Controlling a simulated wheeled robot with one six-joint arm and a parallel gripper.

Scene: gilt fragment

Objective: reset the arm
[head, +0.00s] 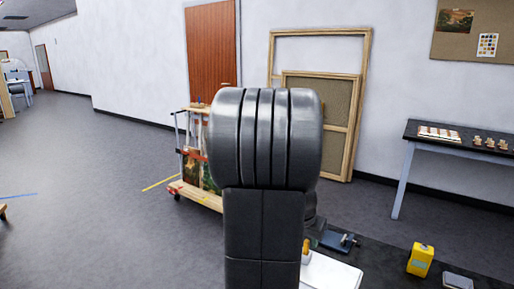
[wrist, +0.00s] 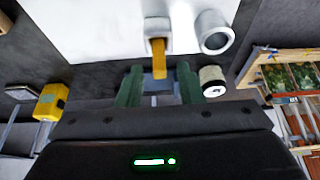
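My arm fills the middle of the head view and hides most of my gripper there. In the wrist view my gripper (wrist: 158,80) shows two green fingers set apart, with a clear gap between them. An orange strip on a small white block (wrist: 157,28) lies just past the fingertips, its near end in line with the gap. It appears to touch neither finger. A white ring-like piece (wrist: 213,33) is beside the block, and a small pale cylinder with a dark band (wrist: 213,82) is just right of the right finger.
A white sheet or board (head: 332,273) lies on the dark worktop, with a yellow box (head: 420,260) and a grey item (head: 457,282) to its right. A cart with paintings (head: 199,190) stands beyond my arm. Wooden frames (head: 355,125) lean on the wall. Floor at left is open.

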